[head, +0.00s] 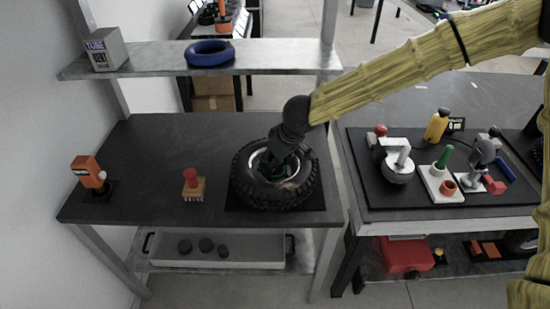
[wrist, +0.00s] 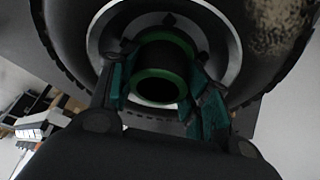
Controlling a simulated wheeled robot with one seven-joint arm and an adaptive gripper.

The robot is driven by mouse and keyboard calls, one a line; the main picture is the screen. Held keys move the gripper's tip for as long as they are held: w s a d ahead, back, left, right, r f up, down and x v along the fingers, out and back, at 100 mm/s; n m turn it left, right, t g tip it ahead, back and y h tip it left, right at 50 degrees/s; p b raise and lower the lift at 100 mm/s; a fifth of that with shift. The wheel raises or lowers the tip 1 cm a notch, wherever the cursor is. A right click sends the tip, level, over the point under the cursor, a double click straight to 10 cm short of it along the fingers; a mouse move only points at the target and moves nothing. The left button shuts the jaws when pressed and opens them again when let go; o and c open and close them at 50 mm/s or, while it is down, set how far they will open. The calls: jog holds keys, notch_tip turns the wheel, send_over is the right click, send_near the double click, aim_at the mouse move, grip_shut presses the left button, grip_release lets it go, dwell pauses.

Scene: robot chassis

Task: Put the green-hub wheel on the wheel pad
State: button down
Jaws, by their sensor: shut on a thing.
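The green-hub wheel (head: 246,190) is a black knobby tyre with a silver rim, lying flat on the dark table in the head view. The black wheel pad (head: 318,214) shows under and around it. I cannot tell whether the tyre touches the pad. My gripper (head: 277,168) reaches down into the wheel's centre and is shut on the hub. In the wrist view, my gripper's teal-padded fingers (wrist: 165,95) stand either side of the green ring of the hub (wrist: 163,74). The tyre (wrist: 277,70) fills the upper part of that view.
A brush (head: 193,187) and an orange tool (head: 88,175) stand left of the wheel. A shelf with a blue tube (head: 209,53) and a grey box (head: 105,50) is above. Right, a tool mat (head: 410,200) holds several tools. A tray (head: 215,252) sits below.

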jog(key=shift+w+f, duration=0.1)
jog(key=shift+f, duration=0.7)
jog(key=c, duration=0.7)
grip_release()
jog(key=shift+f, duration=0.1)
jog(key=p+v, duration=0.1)
jog(key=v, duration=1.1)
